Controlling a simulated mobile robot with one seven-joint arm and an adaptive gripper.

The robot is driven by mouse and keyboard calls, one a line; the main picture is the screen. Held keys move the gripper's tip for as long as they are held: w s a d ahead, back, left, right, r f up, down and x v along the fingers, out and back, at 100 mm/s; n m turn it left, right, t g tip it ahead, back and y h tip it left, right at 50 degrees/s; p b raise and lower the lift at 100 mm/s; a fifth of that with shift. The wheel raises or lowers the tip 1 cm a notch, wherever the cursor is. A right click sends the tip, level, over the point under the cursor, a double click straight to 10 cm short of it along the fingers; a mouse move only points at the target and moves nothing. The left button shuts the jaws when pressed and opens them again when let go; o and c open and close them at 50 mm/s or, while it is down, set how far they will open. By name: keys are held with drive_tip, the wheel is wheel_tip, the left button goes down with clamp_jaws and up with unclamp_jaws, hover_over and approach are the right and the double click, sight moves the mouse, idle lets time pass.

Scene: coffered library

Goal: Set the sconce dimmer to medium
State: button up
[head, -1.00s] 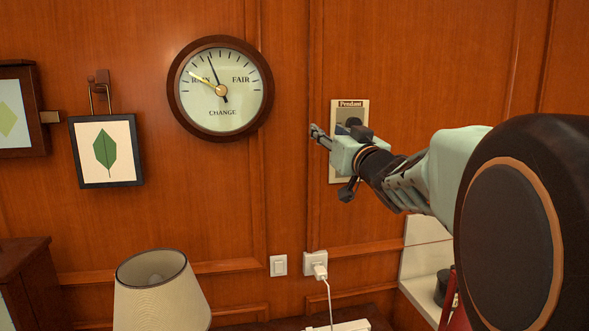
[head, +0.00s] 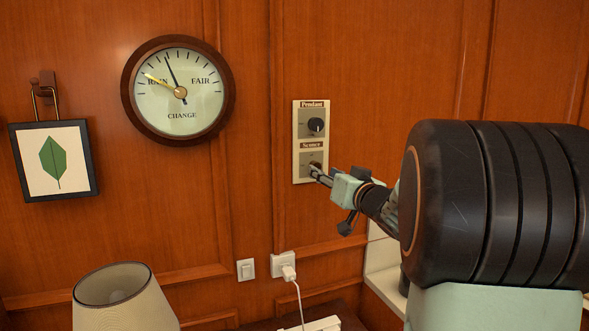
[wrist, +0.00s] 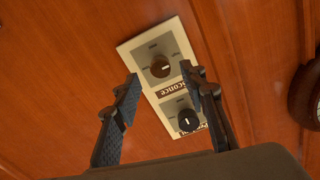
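The cream dimmer plate (head: 297,132) is on the wood wall, with a Pendant knob (head: 316,125) above and a Sconce section below. In the head view the Sconce knob is mostly hidden by my gripper (head: 317,172). In the wrist view the dark Sconce knob (wrist: 160,66) is clear, its pale mark toward the picture's right. The Pendant knob also shows in the wrist view (wrist: 187,118), lower, between the fingers. My gripper (wrist: 160,77) is open, with its two fingertips on either side of the Sconce knob's lower part. I cannot tell whether they touch anything.
A round barometer (head: 178,120) and a framed leaf picture (head: 55,160) hang to the left. A light switch (head: 245,269) and a socket with a white plug (head: 285,268) are below the plate. A lampshade (head: 120,300) stands at lower left.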

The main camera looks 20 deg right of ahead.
drive_tip(key=w, duration=0.5)
drive_tip(key=shift+a, duration=0.1)
clamp_jaws()
